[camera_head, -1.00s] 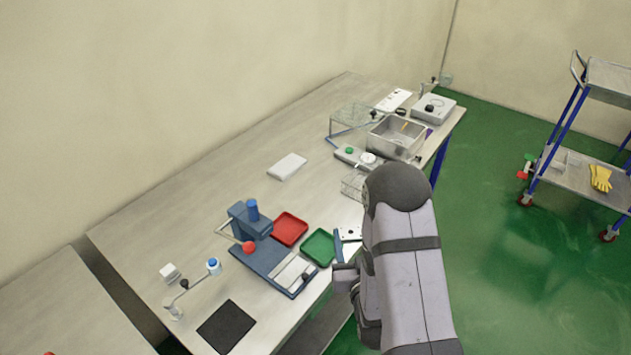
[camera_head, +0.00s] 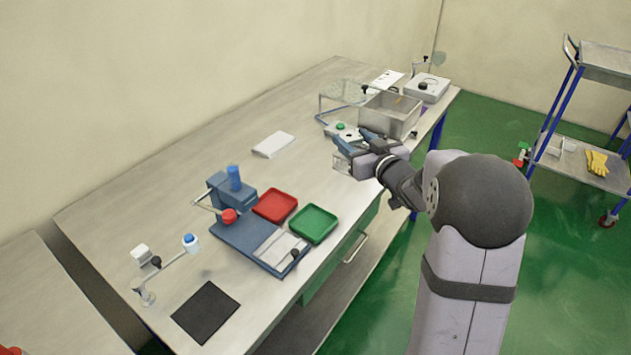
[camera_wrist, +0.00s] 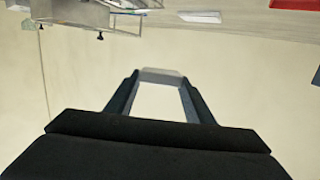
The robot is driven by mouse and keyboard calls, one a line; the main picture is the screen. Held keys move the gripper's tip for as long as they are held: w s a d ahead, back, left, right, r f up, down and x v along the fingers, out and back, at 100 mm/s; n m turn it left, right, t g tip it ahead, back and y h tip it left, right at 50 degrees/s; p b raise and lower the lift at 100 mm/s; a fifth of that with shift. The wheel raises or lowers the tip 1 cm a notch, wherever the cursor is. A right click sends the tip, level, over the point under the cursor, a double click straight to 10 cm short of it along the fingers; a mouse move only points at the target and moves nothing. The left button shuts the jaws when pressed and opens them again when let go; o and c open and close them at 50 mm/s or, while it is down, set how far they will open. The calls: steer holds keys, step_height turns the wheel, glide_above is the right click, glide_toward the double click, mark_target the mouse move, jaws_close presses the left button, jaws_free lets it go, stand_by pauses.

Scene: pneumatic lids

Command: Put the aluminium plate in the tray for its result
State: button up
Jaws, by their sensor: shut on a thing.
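My gripper (camera_head: 357,141) is over the right part of the bench, at the small device with the green button. In the wrist view its fingers (camera_wrist: 161,92) are shut on a pale grey plate (camera_wrist: 162,76), which spans the gap between the fingertips. The red tray (camera_head: 275,205) and the green tray (camera_head: 313,223) lie side by side at the bench's front, left of my gripper, and look empty.
A blue press (camera_head: 236,195) stands left of the trays. A metal basin (camera_head: 390,116) and a clear-topped stand (camera_head: 344,92) are just behind my gripper. A white block (camera_head: 273,144) lies mid-bench. A dark mat (camera_head: 205,312) lies front left. The bench (camera_head: 200,150) is clear towards the wall.

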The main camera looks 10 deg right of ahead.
mark_target(340, 135)
steer(key=w+a+n+y, duration=0.1)
steer(key=w+a+f+g+y, duration=0.1)
steer(key=shift+w+a+n, duration=0.35)
steer(key=shift+w+n, duration=0.05)
steer(key=shift+y, duration=0.3)
steer(key=f, duration=0.5)
steer(key=shift+w+f, duration=0.1)
steer(key=shift+w, duration=0.25)
steer(key=shift+f+p, duration=0.45)
steer(key=shift+f, duration=2.5)
steer(key=shift+f, duration=0.1)
steer(key=shift+f+p, duration=0.4)
steer(key=shift+f, duration=1.55)
steer(key=shift+f, duration=0.1)
